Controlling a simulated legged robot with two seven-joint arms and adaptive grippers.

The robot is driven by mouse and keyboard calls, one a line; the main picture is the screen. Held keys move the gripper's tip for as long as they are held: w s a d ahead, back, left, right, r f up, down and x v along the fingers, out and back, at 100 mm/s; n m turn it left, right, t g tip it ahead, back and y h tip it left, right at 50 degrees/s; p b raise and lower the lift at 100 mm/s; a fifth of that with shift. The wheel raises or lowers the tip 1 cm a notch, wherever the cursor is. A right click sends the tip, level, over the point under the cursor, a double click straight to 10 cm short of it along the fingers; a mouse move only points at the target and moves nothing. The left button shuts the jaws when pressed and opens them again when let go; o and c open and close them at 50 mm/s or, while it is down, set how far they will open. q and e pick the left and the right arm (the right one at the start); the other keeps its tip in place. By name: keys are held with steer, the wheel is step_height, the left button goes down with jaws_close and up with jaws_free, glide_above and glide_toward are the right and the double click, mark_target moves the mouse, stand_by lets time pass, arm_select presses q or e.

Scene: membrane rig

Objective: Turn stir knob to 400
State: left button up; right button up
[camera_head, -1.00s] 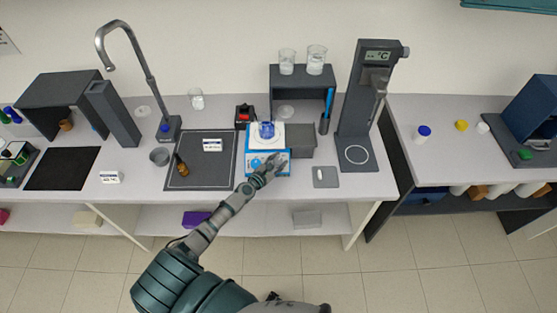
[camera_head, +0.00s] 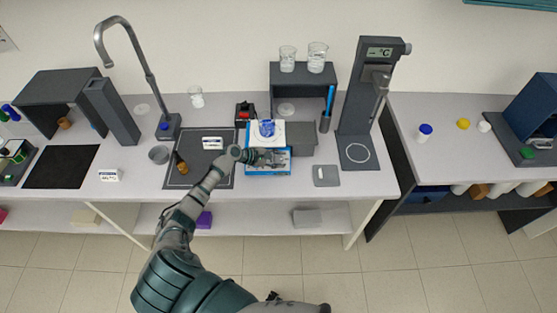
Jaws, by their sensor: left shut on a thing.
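The stirrer (camera_head: 257,130) is a white-topped box with a blue front edge, standing on the bench in the middle of the view. The stir knob itself is hidden behind the gripper, and I cannot read any number on the stirrer. My right gripper is not in view.
A dark grey box (camera_head: 300,140) stands right of the stirrer. A black-red block (camera_head: 244,115) is behind it to the left. A tall dark stand with a display (camera_head: 357,115) is farther right. A grey pad (camera_head: 326,176) lies on the bench (camera_head: 215,194) at front right.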

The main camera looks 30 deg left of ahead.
arm_select(q)
steer(key=shift+s+d+f+m+g, duration=0.15)
steer(key=shift+s+f+m+g, duration=0.1)
steer(key=shift+f+m+g, duration=0.25)
steer(key=o, duration=1.2)
steer(key=shift+w+r, duration=0.1)
steer(key=shift+c, duration=0.2)
steer(key=shift+w+r, duration=0.1)
steer(key=shift+w, duration=0.05)
steer(key=shift+a+r, duration=0.15)
steer(key=shift+a, duration=0.1)
steer(key=v, duration=1.1)
steer(key=shift+a, duration=0.3)
